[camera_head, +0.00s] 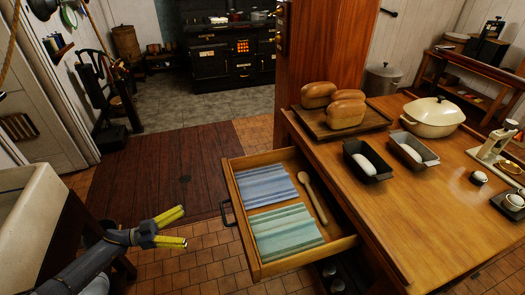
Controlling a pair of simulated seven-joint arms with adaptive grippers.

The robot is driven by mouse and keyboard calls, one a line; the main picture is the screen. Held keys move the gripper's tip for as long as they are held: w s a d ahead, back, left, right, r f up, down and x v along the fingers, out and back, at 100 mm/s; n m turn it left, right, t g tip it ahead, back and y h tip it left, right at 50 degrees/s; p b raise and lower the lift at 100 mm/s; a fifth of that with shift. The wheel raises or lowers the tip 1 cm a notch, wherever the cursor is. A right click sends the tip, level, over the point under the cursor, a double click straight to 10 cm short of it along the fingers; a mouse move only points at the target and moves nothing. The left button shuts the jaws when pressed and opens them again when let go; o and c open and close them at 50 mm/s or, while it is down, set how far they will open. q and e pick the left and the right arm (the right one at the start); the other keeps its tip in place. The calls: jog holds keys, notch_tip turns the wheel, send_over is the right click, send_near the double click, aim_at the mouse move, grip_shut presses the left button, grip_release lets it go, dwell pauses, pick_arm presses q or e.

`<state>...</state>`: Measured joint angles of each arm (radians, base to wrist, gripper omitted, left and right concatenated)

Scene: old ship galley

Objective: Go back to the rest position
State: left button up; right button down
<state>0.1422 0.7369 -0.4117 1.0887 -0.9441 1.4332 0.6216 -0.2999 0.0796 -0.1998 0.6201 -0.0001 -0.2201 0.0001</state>
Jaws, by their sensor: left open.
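My left gripper (176,228) is at the lower left, over the floor. Its yellow-tipped fingers are spread apart with nothing between them. It is to the left of the open drawer (341,243) and apart from its dark handle (226,213). In the drawer lie a blue striped cloth (265,186), a green striped cloth (284,232) and a wooden spoon (314,198). My right gripper is not in view.
The wooden table (440,215) bears a board with loaves (346,113), two loaf tins (366,161), a cream pot (432,117) and a scale (494,148). A white sink (25,220) stands at the left. The floor between sink and drawer is clear.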

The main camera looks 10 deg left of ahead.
pick_arm(q)
jog(key=w+a+f+n+t+y, duration=0.2)
jog(key=w+a+f+t+y, duration=0.35)
jog(key=a+f+y, duration=0.6)
jog(key=s+d+f+n+g+y, duration=0.1)
jog(key=s+f+n+g+y, duration=0.15)
jog(key=s+f, duration=0.9)
jog(key=s+d+f+n+g+y, duration=0.1)
jog(key=s+f+n+g+y, duration=0.15)
jog(key=s+f, duration=0.85)
jog(key=s+d+f+g, duration=0.2)
jog(key=s+d+f, duration=0.3)
jog(key=s, duration=0.5)
jog(key=s+d+f+n+g, duration=0.1)
jog(key=s+d+f, duration=0.3)
jog(key=s+d, duration=0.4)
jog(key=s+d+f+n+g, duration=0.1)
jog(key=s+d+f+g, duration=0.3)
jog(key=s+d, duration=0.3)
jog(key=s+f, duration=0.1)
jog(key=s, duration=0.4)
jog(key=shift+f, duration=0.35)
